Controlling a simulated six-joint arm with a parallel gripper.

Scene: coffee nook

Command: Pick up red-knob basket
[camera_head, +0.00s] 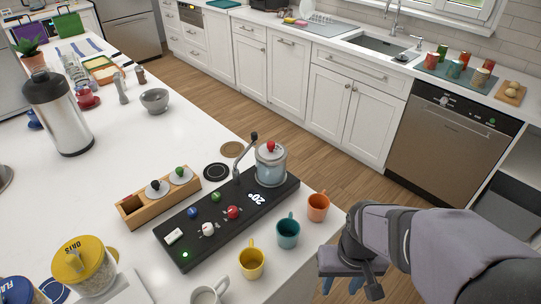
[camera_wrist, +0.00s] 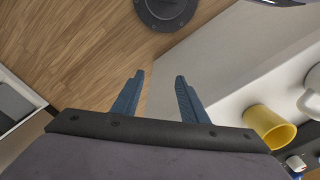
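A red knob (camera_head: 270,147) tops a pale round lid on a clear-walled vessel (camera_head: 271,168) at the back right end of the black machine (camera_head: 225,218). Whether the basket hangs inside that vessel is hard to tell. Two similar round lids, one black-knobbed (camera_head: 156,189) and one green-knobbed (camera_head: 180,174), sit in a wooden holder (camera_head: 146,214) left of the machine. My gripper (camera_head: 342,286) is beyond the counter's right edge, right of and apart from the vessel. In the wrist view my gripper (camera_wrist: 158,78) has its blue fingers apart, with nothing between them.
Orange (camera_head: 318,206), teal (camera_head: 288,232) and yellow (camera_head: 251,261) cups line the machine's front right side. A metal lever (camera_head: 243,160) stands beside the vessel. A yellow-lidded jar (camera_head: 84,266) is at the front left. The yellow cup also shows in the wrist view (camera_wrist: 268,127).

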